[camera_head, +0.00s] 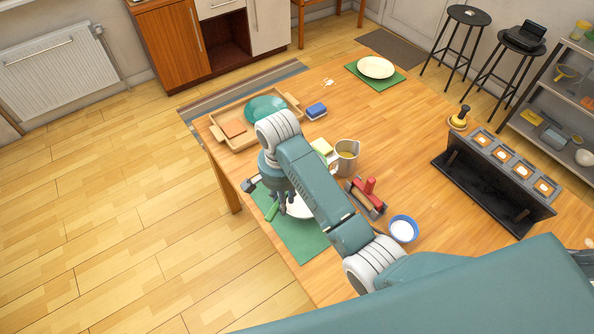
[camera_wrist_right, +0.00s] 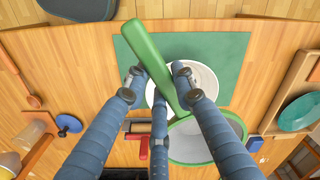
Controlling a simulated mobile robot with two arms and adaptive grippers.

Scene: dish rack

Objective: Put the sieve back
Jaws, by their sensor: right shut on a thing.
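The sieve has a green handle (camera_wrist_right: 148,52), a green rim and a grey mesh bowl (camera_wrist_right: 190,142) in the right wrist view. My right gripper (camera_wrist_right: 158,82) has its fingers closed around the handle. The lower part of the bowl is partly covered by a finger. In the head view my right gripper (camera_head: 284,196) is over the near green mat, and the end of the sieve's handle (camera_head: 271,212) shows beside it. My arm hides much of the sieve there. My left gripper is not in view.
A white plate (camera_head: 298,208) lies on the near green mat (camera_head: 300,243), below my right gripper. A wooden tray (camera_head: 239,143) with a teal plate, a metal jug (camera_head: 348,158), red-handled items and a blue bowl (camera_head: 404,229) surround it. The far right table holds a black stand (camera_head: 490,185).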

